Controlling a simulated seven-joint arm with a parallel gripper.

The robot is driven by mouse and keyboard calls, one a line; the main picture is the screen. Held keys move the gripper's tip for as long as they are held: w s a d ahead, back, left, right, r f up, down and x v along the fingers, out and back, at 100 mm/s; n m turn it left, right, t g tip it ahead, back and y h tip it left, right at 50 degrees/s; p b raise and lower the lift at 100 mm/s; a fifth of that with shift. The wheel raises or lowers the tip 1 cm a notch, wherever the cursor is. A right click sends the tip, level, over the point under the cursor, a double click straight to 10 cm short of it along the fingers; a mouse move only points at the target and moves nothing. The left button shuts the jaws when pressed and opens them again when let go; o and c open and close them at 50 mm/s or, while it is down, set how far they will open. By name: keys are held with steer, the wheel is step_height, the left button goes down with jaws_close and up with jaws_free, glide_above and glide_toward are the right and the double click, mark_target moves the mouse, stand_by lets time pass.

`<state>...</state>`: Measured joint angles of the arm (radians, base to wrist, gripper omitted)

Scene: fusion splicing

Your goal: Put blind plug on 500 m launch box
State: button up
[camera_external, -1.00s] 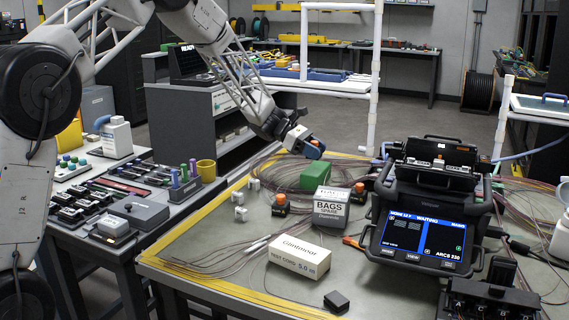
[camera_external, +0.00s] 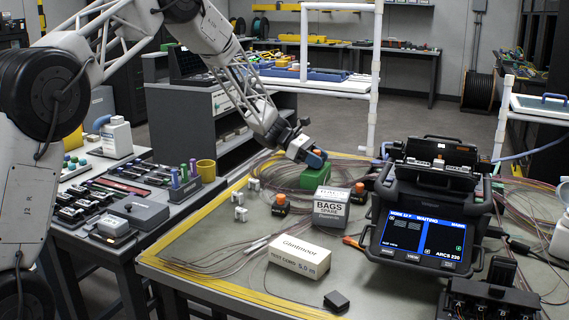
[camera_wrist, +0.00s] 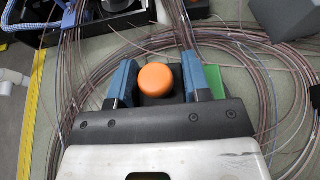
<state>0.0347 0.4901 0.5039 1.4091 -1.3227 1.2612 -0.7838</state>
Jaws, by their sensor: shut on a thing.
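My gripper (camera_external: 315,158) is shut on a dark plug with an orange cap (camera_external: 317,152). In the wrist view its blue fingers (camera_wrist: 165,82) stand either side of the orange cap (camera_wrist: 156,79), with a dark body behind it. I take this to be the blind plug. In the external view the gripper is just above the green box (camera_external: 314,178), whose edge also shows beside the right finger in the wrist view (camera_wrist: 213,78). I cannot tell whether plug and box touch. No readable label marks a 500 m launch box; the cream box (camera_external: 299,257) reads "TEST CORD 5.0 m".
Two more orange-capped black pieces (camera_external: 278,203) (camera_external: 358,194) stand beside the grey "BAGS" box (camera_external: 331,209). Loose fibre coils (camera_wrist: 270,90) lie around. The splicer (camera_external: 430,210) stands at the right. A small black block (camera_external: 336,301) lies near the front edge.

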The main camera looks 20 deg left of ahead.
steer(key=shift+f, duration=0.2)
steer(key=o, duration=0.9)
steer(key=shift+o, duration=0.2)
steer(key=shift+a+r, duration=0.1)
steer(key=shift+r, duration=0.05)
steer(key=v, duration=1.1)
steer(key=shift+a, duration=0.4)
steer(key=shift+r, duration=0.1)
